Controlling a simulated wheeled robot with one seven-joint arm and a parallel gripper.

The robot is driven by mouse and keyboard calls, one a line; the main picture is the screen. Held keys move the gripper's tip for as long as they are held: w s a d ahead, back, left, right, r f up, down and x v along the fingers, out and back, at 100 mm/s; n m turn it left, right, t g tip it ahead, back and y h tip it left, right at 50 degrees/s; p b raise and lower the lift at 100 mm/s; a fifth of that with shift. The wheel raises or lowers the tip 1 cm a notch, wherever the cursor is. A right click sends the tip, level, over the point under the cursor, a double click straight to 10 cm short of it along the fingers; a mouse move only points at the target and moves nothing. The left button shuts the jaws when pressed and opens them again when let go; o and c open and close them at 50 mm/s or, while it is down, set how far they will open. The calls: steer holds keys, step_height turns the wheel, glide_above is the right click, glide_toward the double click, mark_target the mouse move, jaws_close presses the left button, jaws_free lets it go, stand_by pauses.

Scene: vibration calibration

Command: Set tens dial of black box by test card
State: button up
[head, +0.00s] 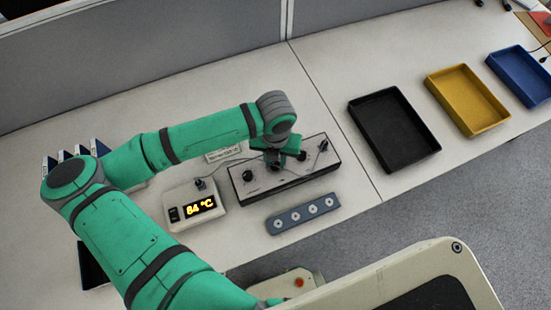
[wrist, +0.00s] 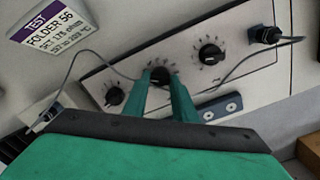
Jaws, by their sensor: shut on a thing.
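The black box (head: 324,168) has dark sides and a pale top panel, and sits on the bench. In the wrist view its panel (wrist: 135,72) carries a left dial (wrist: 115,96), a middle dial (wrist: 160,75) and a right dial (wrist: 210,53), all black knobs with scale marks. My gripper (wrist: 162,84) is shut on the middle dial from above. The fingers partly hide its scale, so I cannot read its setting. The gripper (head: 275,158) hides part of the box in the head view. The test card (wrist: 52,28) reads "TEST FOLDER 56" and "175 ohm"; its last line is blurred.
A white meter (head: 195,204) showing 84 °C stands left of the box, with a cable running to it. A grey strip with several round fittings (head: 303,213) lies in front. Black (head: 393,130), yellow (head: 467,98) and blue (head: 520,75) trays stand right.

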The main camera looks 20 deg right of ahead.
steer(key=m, duration=0.6)
steer(key=shift+m, duration=0.3)
steer(key=m, duration=1.2)
steer(key=shift+d+m, duration=0.1)
steer(key=shift+m, duration=0.3)
steer(key=m, duration=0.3)
steer(key=shift+m, duration=1.9)
steer(key=o, duration=1.1)
steer(key=shift+c, duration=0.2)
